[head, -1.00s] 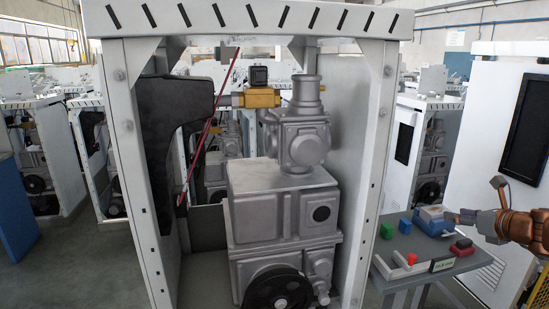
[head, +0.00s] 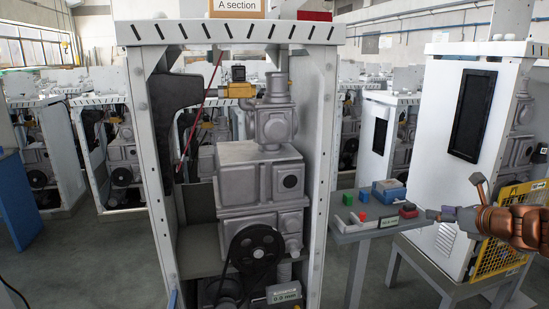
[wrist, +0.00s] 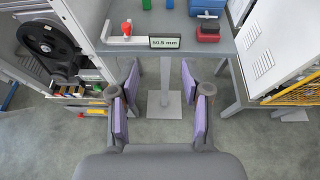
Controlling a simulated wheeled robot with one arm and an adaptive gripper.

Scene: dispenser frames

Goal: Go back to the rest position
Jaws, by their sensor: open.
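My gripper (head: 437,214) is at the right of the head view, at the end of my copper-coloured arm. It is just right of the small grey table and apart from it. In the wrist view, its purple-padded fingers (wrist: 160,108) stand wide apart with nothing between them but the view down to the table leg and floor. The small grey table (head: 352,237) lies beyond the fingertips; its edge also shows in the wrist view (wrist: 225,47).
The white dispenser frame (head: 145,160) with grey machine parts and a black pulley (head: 257,249) stands in the middle. A caliper reading 50.5 mm (wrist: 165,43), a red block (wrist: 208,31) and a blue box (head: 388,190) lie on the table. A white cabinet (head: 440,150) and yellow guard (head: 505,250) stand right.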

